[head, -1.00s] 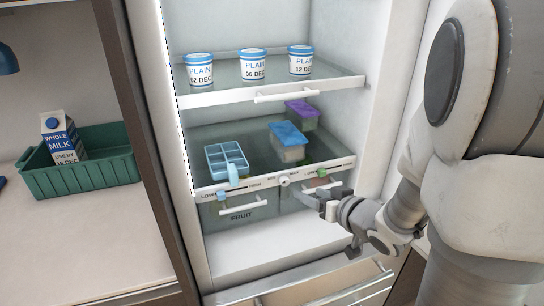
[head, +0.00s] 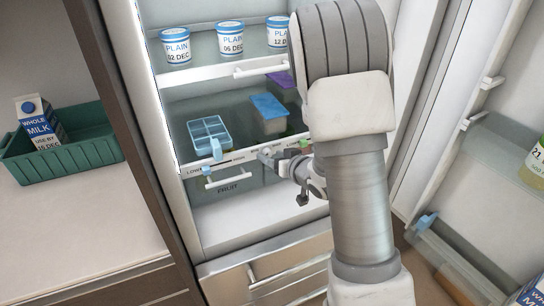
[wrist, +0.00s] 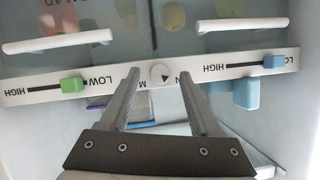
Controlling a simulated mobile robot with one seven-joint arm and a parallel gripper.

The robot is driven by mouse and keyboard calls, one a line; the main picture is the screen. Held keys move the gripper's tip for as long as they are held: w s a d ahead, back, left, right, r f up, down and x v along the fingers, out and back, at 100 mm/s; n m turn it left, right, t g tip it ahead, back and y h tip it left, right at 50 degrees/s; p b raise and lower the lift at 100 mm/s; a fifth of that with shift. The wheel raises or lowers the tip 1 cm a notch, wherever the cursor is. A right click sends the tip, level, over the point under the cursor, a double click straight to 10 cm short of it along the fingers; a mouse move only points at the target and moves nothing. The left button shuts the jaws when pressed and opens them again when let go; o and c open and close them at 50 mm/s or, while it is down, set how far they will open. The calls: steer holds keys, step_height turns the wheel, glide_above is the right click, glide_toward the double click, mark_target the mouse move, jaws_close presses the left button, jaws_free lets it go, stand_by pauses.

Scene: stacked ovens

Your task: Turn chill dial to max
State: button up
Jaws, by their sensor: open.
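The chill dial (wrist: 160,73) is a small round white knob with a dark triangle mark, in the middle of the white front strip (wrist: 225,66) of a fridge shelf. The wrist view shows this strip upside down. My gripper (wrist: 161,75) is open, with one fingertip on each side of the dial; I cannot tell whether either touches it. The lettering beside the dial is mostly hidden by the fingers. In the head view my gripper (head: 268,157) is at the shelf strip, and my arm covers part of the fridge.
A green slider (wrist: 72,85) and a blue slider (wrist: 275,62) flank the dial on the strip. A blue ice tray (head: 209,134) and a blue-lidded tub (head: 269,108) stand on the shelf. The open fridge door (head: 490,120) is at the right.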

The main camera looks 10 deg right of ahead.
steer(key=shift+w+f, duration=0.1)
steer(key=shift+w, duration=0.15)
jaws_close()
